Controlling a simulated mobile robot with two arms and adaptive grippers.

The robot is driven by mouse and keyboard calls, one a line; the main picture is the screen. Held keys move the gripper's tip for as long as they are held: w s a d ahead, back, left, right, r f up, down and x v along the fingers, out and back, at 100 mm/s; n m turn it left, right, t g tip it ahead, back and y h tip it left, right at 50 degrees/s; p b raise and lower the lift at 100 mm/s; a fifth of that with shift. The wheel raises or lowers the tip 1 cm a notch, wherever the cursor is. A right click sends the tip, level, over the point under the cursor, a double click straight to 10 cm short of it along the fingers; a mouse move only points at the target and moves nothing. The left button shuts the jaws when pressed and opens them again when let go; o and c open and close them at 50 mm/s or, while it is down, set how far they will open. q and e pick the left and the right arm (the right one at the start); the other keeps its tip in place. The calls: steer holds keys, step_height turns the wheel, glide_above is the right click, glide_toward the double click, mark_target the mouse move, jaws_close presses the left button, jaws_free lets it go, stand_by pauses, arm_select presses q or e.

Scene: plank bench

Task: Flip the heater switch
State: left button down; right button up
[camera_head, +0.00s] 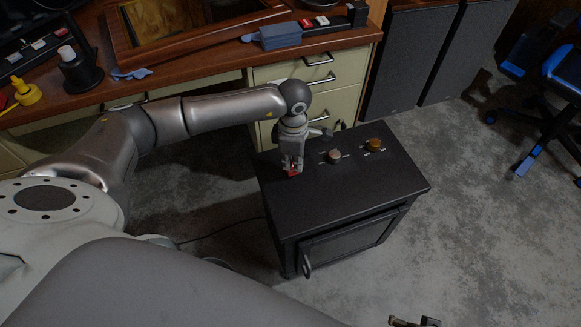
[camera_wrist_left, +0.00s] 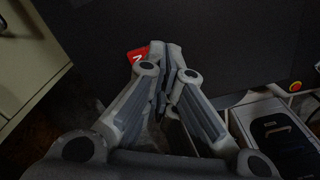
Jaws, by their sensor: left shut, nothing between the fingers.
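The heater is a black box-shaped cabinet (camera_head: 335,205) with a flat top and a door in front. Its red switch (camera_head: 294,174) sits near the left end of the top; it also shows in the left wrist view (camera_wrist_left: 137,54), partly covered by a finger. My left gripper (camera_head: 291,165) points down at the switch, shut and empty. Its fingertips (camera_wrist_left: 170,54) are right beside the red switch in the wrist view; I cannot tell whether they touch it. Which way the switch is tilted is unclear.
Two knobs, one pale (camera_head: 334,156) and one orange-brown (camera_head: 375,145), stand on the heater top to the right of the switch. A wooden desk (camera_head: 215,62) with drawers stands behind. A blue chair (camera_head: 562,75) is at the right. Carpet in front is mostly clear.

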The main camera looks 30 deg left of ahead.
arm_select(q)
steer(key=shift+f, duration=0.1)
arm_select(e)
steer(key=shift+s+r, duration=0.1)
steer(key=shift+s, duration=0.15)
arm_select(q)
steer(key=shift+f, duration=0.1)
arm_select(e)
steer(key=shift+r, duration=0.2)
arm_select(q)
steer(key=shift+f, duration=0.1)
arm_select(e)
steer(key=shift+w+r, duration=0.25)
steer(key=shift+r, duration=0.15)
steer(key=shift+d, duration=0.1)
arm_select(q)
steer(key=shift+f+b, duration=0.1)
steer(key=shift+b, duration=0.2)
arm_select(e)
steer(key=shift+w+r, duration=0.1)
steer(key=shift+r, duration=0.3)
arm_select(q)
steer(key=shift+f, duration=0.2)
arm_select(e)
steer(key=shift+r, duration=0.4)
